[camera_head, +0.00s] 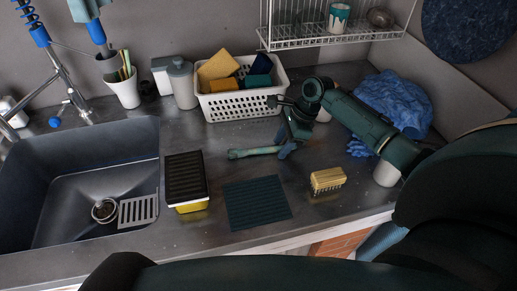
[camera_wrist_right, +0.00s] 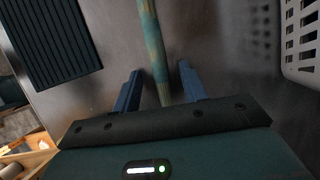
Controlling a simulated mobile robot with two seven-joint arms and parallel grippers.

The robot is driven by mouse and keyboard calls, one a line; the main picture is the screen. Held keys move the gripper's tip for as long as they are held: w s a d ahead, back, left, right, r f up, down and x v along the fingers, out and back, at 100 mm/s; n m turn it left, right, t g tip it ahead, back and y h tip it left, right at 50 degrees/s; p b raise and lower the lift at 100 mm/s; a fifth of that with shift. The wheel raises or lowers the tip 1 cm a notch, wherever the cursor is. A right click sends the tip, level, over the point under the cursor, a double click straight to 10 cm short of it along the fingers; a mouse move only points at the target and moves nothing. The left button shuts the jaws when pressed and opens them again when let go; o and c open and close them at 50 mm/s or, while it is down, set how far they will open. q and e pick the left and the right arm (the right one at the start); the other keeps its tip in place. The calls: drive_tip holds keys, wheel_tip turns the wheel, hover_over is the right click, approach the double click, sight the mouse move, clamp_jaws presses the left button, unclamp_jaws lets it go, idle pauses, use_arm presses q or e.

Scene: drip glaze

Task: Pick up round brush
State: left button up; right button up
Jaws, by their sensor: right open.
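A long, thin green-teal handle with brownish patches, apparently the round brush (camera_head: 253,152), lies on the metal counter between the dark ridged mat and the white basket. Its bristles cannot be made out. My right gripper (camera_head: 287,149) is low over the right end of this handle. In the right wrist view the handle (camera_wrist_right: 151,40) runs from the top edge down between the two blue fingers (camera_wrist_right: 158,78), with space on both sides. The fingers are open and do not grip it. My left gripper is not in view.
A dark ridged mat (camera_head: 257,203) lies in front, with a yellow block brush (camera_head: 328,180) to its right. A black-topped yellow box (camera_head: 187,183) stands by the sink (camera_head: 83,170). A white basket (camera_head: 241,105) of sponges stands behind. A blue cloth (camera_head: 394,100) lies at right.

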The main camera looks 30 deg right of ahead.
clamp_jaws()
idle(1.0)
